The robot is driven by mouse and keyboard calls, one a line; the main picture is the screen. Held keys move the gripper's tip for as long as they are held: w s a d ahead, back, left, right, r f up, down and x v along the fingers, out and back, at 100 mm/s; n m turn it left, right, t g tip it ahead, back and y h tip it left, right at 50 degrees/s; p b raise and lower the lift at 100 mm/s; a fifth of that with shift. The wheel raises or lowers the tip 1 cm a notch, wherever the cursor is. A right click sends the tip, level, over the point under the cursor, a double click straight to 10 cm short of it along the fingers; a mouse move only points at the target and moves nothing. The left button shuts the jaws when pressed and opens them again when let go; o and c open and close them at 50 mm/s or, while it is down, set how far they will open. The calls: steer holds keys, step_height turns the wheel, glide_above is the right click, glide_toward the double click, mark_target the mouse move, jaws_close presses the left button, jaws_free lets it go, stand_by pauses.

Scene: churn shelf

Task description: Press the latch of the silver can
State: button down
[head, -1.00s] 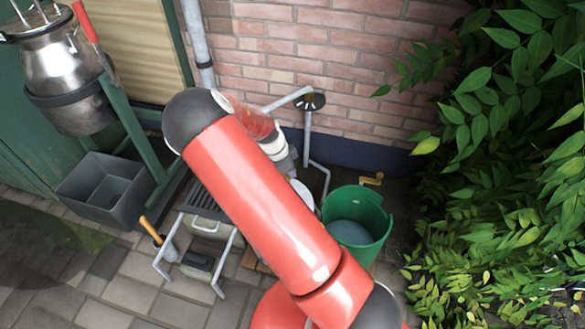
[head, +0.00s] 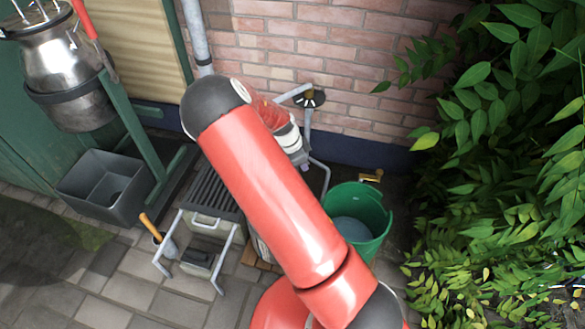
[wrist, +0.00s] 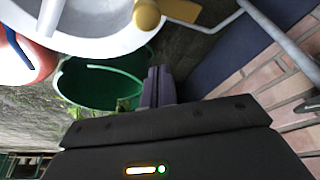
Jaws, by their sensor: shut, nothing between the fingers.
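The silver can (head: 62,72) is at the upper left in the head view, held by a dark band on a green stand. A red lever (head: 86,18) rises by its top; I cannot make out which part is the latch. The can does not show in the wrist view. My gripper's fingers (wrist: 158,86) are together and empty in the wrist view, pointing toward a green bucket (wrist: 88,85). In the head view my arm reaches toward the brick wall, well to the right of the can, and its end is small and partly hidden.
A grey bin (head: 108,185) sits below the can. A slatted stand (head: 208,190) is right of it. A white basin (wrist: 110,38) and a yellow knob (wrist: 147,14) are close in the wrist view. The brick wall (head: 350,70) is behind; leafy plants (head: 510,190) fill the right.

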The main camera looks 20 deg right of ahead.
steer(key=v, duration=1)
steer(key=shift+p, duration=0.3)
steer(key=shift+a, duration=0.1)
steer(key=s+a+r+n+t+y, duration=0.1)
steer(key=s+a+r+n+y, duration=0.15)
steer(key=s+r+n, duration=0.4)
steer(key=s+a+r+n+t+y, duration=0.1)
steer(key=s+a+r+n+y, duration=0.15)
steer(key=s+r, duration=0.6)
steer(key=s+r+n+t, duration=0.2)
steer(key=s+r+n, duration=0.2)
steer(key=s, duration=0.2)
steer(key=s+r+n+t+h, duration=0.1)
steer(key=s+r+n, duration=0.3)
steer(key=s+n, duration=0.1)
steer(key=shift+s+a+r+t, duration=0.2)
steer(key=shift+s+t, duration=0.2)
steer(key=shift+s, duration=0.45)
